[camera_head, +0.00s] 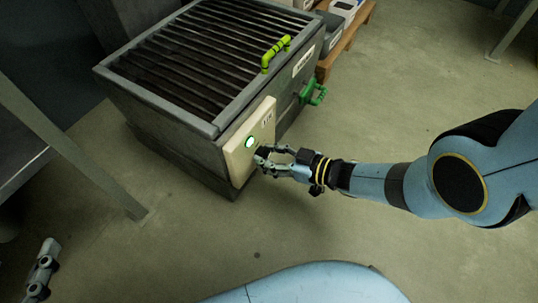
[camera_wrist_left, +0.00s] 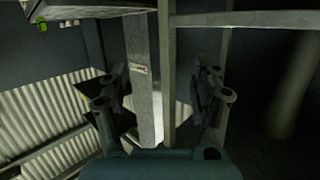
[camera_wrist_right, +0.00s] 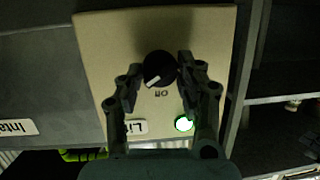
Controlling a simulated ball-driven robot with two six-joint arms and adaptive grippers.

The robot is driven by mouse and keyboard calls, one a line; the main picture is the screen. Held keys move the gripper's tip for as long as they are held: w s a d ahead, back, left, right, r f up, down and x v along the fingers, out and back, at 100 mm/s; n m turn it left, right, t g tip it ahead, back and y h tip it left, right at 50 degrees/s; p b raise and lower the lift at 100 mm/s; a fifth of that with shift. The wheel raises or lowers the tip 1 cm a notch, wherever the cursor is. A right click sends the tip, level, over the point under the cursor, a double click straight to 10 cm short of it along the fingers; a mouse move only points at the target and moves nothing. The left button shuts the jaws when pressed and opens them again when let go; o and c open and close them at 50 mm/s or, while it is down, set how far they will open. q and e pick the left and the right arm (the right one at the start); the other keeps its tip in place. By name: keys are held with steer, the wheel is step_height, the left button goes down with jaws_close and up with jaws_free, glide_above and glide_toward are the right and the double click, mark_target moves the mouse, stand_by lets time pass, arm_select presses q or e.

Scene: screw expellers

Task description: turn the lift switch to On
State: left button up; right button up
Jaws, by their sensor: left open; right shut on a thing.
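The lift switch is a black round knob (camera_wrist_right: 158,68) on a cream panel (camera_wrist_right: 205,30), which also shows on the grated machine's side in the head view (camera_head: 236,155). Its white pointer mark faces the lower part of the knob in the right wrist view, close to the upside-down "Off" label (camera_wrist_right: 161,93). I see no "On" label. My right gripper (camera_head: 263,158) is at the panel, its fingers shut on the knob from both sides. In the head view the fingers largely hide it. My left gripper (camera_head: 42,272) is open and empty at the lower left, far from the panel.
A green light (camera_head: 250,142) glows on the panel. The grated machine (camera_head: 160,130) has a yellow-green handle (camera_head: 275,52) on top and a green handle (camera_head: 313,93) on its side. A metal table leg (camera_head: 90,170) stands left. The floor (camera_head: 390,110) at right is clear.

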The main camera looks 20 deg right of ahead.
arm_select(q)
steer(key=shift+w+r+t, duration=0.3)
steer(key=shift+w+r, duration=0.3)
steer(key=shift+w, duration=0.05)
steer(key=shift+s, duration=0.1)
arm_select(e)
steer(key=o, duration=1.1)
arm_select(q)
steer(key=shift+f, duration=0.1)
arm_select(e)
steer(key=shift+o, duration=0.2)
arm_select(q)
steer(key=shift+s, duration=0.15)
arm_select(e)
steer(key=v, duration=1.2)
steer(key=shift+d, duration=0.1)
